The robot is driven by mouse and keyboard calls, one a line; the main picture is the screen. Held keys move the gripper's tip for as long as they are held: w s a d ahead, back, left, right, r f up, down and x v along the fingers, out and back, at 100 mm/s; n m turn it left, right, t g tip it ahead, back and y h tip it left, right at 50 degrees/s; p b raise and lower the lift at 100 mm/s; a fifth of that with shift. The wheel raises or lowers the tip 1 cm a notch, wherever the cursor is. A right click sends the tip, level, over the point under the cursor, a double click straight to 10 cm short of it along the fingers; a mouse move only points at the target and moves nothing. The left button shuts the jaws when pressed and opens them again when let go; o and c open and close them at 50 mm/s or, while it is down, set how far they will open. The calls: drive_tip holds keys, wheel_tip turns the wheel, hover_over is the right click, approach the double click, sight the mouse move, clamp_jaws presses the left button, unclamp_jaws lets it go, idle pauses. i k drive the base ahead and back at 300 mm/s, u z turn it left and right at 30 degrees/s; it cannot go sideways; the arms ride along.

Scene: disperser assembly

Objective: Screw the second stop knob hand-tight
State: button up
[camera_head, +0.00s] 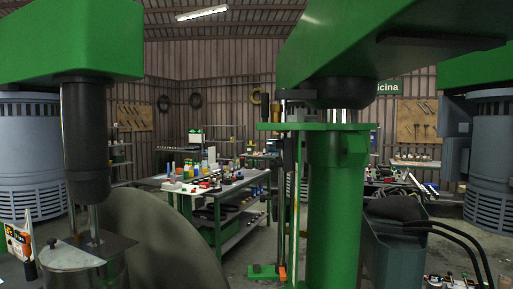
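A green machine column (335,205) with a round green flange (315,126) stands right of centre under a large green machine head (365,45). A thin upright rod (296,200) runs down beside the column's left side. A small dark part (275,111) sits on the flange's left edge, and a dark upright piece (289,155) hangs below it. These are too small to tell whether either is a stop knob. An orange piece (282,272) sits at the rod's foot on a green bracket (262,271). I cannot make out my gripper anywhere.
At left, a black sleeve (86,140) and shaft reach down to a metal vessel (75,268) under another green head (70,40). A green workbench (222,200) holds many small items. A dark grey box with black hoses (395,240) stands close right of the column.

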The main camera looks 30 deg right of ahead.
sight(279, 143)
drive_tip(key=u, duration=0.55)
drive_tip(key=i, duration=0.75)
drive_tip(key=u, duration=0.25)
